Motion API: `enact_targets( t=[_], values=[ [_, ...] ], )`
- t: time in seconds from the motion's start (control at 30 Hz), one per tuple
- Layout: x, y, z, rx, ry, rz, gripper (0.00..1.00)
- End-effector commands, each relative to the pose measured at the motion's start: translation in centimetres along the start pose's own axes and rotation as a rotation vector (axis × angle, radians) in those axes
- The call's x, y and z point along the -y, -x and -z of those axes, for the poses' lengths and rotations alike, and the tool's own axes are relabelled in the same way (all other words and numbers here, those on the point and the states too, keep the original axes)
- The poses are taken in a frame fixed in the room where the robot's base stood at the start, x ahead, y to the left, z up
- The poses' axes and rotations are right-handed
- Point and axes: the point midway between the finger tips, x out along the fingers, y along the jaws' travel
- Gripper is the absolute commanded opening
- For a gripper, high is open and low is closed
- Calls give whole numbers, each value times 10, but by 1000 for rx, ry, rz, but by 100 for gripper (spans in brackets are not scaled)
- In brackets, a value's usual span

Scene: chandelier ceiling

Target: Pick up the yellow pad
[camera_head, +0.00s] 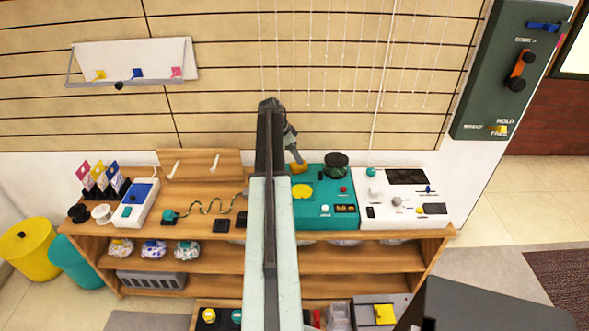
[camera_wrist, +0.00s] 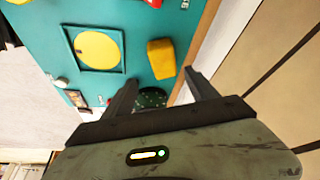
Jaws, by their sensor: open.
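A yellow block-shaped pad (camera_head: 299,168) sits at the back edge of the teal board (camera_head: 318,213). In the wrist view this yellow pad (camera_wrist: 161,58) lies just beyond my fingertips, roughly in line with the gap between them. A flat round yellow disc (camera_head: 302,191) lies on the same board nearby. The wrist view shows the disc (camera_wrist: 97,49) inside a dark square frame. In the head view my gripper (camera_head: 295,155) is above the board's back edge, close to the yellow pad.
A dark green round object (camera_head: 336,160) stands right of the pad. A white board (camera_head: 402,198) lies to the right. A white and blue device (camera_head: 138,204) stands on the wooden shelf (camera_head: 180,229) to the left. The slatted wall (camera_head: 220,80) rises right behind.

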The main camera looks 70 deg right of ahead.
Motion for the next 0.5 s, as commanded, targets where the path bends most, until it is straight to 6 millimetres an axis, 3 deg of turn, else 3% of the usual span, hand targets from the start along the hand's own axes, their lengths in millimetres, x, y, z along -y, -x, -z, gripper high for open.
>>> enact_targets(
  t=[0.1,0.33,0.5],
  values=[
    [2,-20,-6,1,4,2,67],
    [4,-26,-8,1,9,4,67],
    [10,-56,-11,1,11,5,67]
  ],
)
